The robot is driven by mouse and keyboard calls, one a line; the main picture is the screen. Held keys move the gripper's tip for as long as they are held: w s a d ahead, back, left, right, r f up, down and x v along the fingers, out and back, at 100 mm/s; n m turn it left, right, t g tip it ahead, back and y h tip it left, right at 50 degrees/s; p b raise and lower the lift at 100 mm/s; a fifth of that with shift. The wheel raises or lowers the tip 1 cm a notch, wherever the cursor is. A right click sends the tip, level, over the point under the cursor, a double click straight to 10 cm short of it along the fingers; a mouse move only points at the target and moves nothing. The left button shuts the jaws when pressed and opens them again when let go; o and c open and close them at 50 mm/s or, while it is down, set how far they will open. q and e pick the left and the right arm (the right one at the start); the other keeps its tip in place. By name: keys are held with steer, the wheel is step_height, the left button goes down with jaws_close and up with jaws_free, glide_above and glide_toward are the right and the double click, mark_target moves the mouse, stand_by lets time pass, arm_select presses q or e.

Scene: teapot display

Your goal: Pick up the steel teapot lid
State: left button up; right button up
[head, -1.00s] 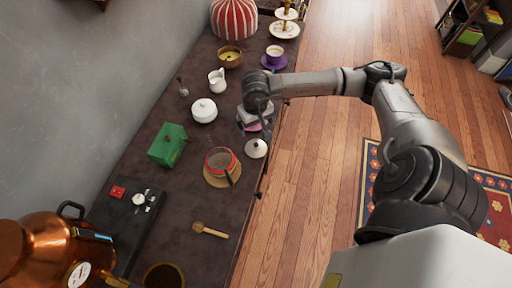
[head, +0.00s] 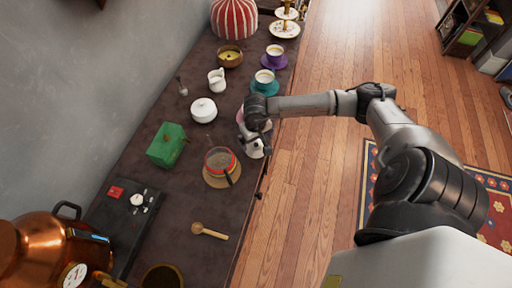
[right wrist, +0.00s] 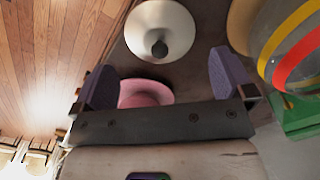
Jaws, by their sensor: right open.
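The pale teapot lid (head: 254,152), with a dark knob, lies on the dark counter near its right edge, partly covered by my right gripper (head: 257,137) in the head view. In the right wrist view, the whole lid (right wrist: 160,28) shows, knob towards the camera, just beyond the fingertips. My right gripper (right wrist: 163,78) is open, with two purple-grey finger pads spread apart and nothing held between them. The knob lines up roughly with the gap between the pads. The glass teapot (head: 220,160) with a red band stands left of the lid. My left gripper is not in view.
A pink dish (right wrist: 146,93) shows behind the gap between my fingers. A green box (head: 167,145), a white sugar bowl (head: 203,110) and a teal cup and saucer (head: 264,86) stand nearby. A wooden spoon (head: 209,231) lies nearer. Bare floor lies right of the counter.

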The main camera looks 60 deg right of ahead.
mark_target(256, 144)
step_height(256, 144, down, 5)
steer(key=shift+s+a+r+b, duration=0.1)
steer(key=shift+r+b, duration=0.1)
steer(key=shift+b, duration=0.1)
steer(key=c, duration=0.8)
steer(key=shift+f, duration=0.1)
steer(key=shift+c, duration=1.3)
